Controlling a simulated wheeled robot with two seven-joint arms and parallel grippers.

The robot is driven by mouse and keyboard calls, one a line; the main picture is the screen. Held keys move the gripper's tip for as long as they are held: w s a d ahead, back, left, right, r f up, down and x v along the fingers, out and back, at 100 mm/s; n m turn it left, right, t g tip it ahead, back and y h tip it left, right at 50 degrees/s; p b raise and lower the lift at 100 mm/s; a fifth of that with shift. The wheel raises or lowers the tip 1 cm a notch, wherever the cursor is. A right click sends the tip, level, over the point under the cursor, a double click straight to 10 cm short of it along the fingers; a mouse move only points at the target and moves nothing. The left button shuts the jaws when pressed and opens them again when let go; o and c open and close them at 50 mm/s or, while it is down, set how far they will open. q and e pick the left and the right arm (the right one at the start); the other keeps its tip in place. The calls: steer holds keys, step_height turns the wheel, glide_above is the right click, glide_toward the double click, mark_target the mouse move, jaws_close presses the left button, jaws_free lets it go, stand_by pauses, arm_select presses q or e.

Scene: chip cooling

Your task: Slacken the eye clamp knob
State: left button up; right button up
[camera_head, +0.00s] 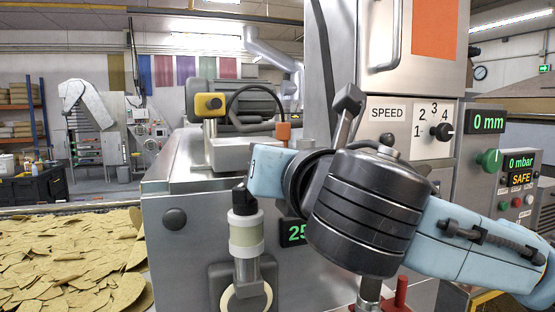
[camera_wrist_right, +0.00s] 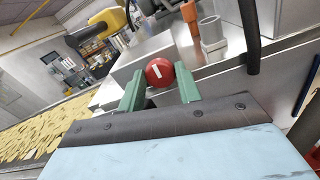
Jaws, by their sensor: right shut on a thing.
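A round red knob (camera_wrist_right: 160,72) with a white bar mark sits in the right wrist view, on the near side of a pale metal block (camera_wrist_right: 142,64). My right gripper (camera_wrist_right: 160,88) has green fingers, one on each side of the knob, and is shut on it. In the head view my right arm comes in from the right, and its light blue hand (camera_head: 268,166) is beside the same block. The fingers and the red knob are hidden there. A yellow box with a dark round face (camera_head: 210,105) stands above the block. My left gripper is not in view.
An orange-topped post (camera_head: 283,132) stands close to the hand, and also shows in the wrist view (camera_wrist_right: 189,12). A black cable (camera_wrist_right: 250,35) hangs nearby. The machine panel (camera_head: 400,125) is behind my arm. Chips (camera_head: 70,255) lie on a bed at the left.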

steer(key=shift+m, duration=0.3)
steer(key=m+b, duration=0.6)
steer(key=m, duration=1.1)
steer(key=shift+f+m, duration=0.15)
steer(key=shift+m, duration=0.45)
steer(key=o, duration=1)
steer(key=shift+d, duration=0.1)
